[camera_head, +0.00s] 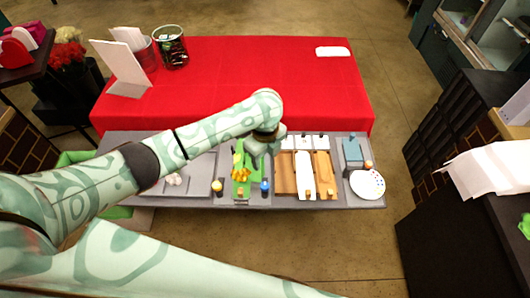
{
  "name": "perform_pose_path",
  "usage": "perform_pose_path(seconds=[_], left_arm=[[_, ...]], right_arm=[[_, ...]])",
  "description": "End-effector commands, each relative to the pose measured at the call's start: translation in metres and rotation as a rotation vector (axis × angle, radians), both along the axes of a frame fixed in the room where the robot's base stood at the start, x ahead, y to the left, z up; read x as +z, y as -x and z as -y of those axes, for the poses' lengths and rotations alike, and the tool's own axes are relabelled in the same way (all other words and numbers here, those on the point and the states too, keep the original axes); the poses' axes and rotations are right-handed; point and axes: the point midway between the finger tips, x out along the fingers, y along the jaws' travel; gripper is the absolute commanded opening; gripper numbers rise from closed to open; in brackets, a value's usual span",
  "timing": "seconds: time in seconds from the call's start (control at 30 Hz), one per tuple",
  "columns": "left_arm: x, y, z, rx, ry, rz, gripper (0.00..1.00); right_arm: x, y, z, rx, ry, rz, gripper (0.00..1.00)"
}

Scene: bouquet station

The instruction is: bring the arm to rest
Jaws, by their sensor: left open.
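My left arm reaches in from the left over the grey bench. Its gripper (258,158) hangs down above the back edge of a green tray (249,186) and is open, with nothing visible in it. Its wrist hides part of the bench behind it. Yellow-orange flowers (241,175) lie on the green tray just below and left of the gripper; whether the fingers touch them I cannot tell. My right gripper is not in view.
The grey bench (345,198) also bears wooden boards (322,172), a blue ball (265,185), a yellow ball (217,185) and a white spotted plate (367,184). Behind it is a red-covered table (310,85) with a white stand (120,65) and a glass container (171,47).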

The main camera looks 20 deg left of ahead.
Motion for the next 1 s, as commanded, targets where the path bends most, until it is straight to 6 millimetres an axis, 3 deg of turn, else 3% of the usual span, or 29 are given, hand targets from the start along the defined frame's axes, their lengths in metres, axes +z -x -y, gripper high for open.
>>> perform_pose_path(seconds=[0.57,0.67,0.8,0.87,1.0], left_arm=[[-0.002,0.004,0.004,0.009,0.009,0.008,0.50],[-0.010,0.021,0.019,0.059,0.051,0.043,0.50],[-0.014,0.060,0.038,0.295,0.167,0.168,0.50],[-0.008,0.076,0.030,0.457,0.213,0.242,0.50],[0.012,0.105,-0.014,0.796,0.252,0.397,0.50]], right_arm=[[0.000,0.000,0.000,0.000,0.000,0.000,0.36],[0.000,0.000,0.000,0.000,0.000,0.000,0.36],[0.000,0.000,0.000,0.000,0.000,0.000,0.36],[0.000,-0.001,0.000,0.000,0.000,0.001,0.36],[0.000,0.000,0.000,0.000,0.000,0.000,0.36]])
